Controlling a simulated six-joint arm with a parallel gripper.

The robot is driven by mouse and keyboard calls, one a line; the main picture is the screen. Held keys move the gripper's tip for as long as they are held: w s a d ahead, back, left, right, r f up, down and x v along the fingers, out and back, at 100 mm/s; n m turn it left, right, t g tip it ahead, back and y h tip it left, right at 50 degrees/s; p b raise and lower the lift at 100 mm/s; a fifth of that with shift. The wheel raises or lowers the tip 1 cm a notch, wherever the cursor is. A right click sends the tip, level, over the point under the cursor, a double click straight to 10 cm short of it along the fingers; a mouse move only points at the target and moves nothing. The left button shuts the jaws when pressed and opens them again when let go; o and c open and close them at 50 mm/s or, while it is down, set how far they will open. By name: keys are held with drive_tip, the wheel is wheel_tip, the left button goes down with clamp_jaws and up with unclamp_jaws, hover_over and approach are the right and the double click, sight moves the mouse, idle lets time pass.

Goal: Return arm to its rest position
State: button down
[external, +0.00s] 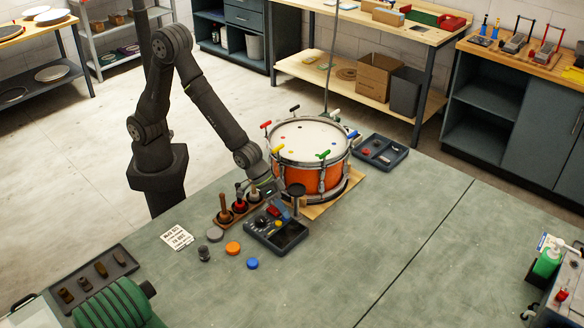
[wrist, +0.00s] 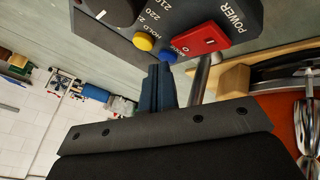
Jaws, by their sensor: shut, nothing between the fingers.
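My arm reaches from its dark base down to the bench. My gripper (external: 270,191) is low over the control box (external: 290,238), left of the orange drum (external: 318,178). In the wrist view my gripper (wrist: 165,75) is shut and empty, its fingertips close to the blue button (wrist: 168,56) on the control box. Whether they touch it I cannot tell. The box also carries a yellow button (wrist: 143,41), a red power switch (wrist: 204,40) and a black knob (wrist: 112,10). The arm is bent forward.
Orange (external: 233,248) and blue (external: 252,263) discs lie in front.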

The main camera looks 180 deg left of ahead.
drive_tip(key=shift+r, duration=5.45)
drive_tip(key=s+d+r+m+h, duration=0.1)
drive_tip(key=s+d+r+m, duration=0.1)
drive_tip(key=r, duration=0.3)
drive_tip(key=s+d+r+m+h, duration=0.1)
drive_tip(key=s+d+r+m, duration=0.2)
drive_tip(key=r+m, duration=0.2)
drive_tip(key=s+d+r+m+g, duration=0.1)
drive_tip(key=s+d+r+m, duration=0.2)
drive_tip(key=r, duration=0.3)
drive_tip(key=shift+s+m+h, duration=0.3)
drive_tip(key=shift+m+h, duration=0.1)
drive_tip(key=shift+m, duration=0.1)
drive_tip(key=c, duration=2.2)
unclamp_jaws()
drive_tip(key=shift+d, duration=0.15)
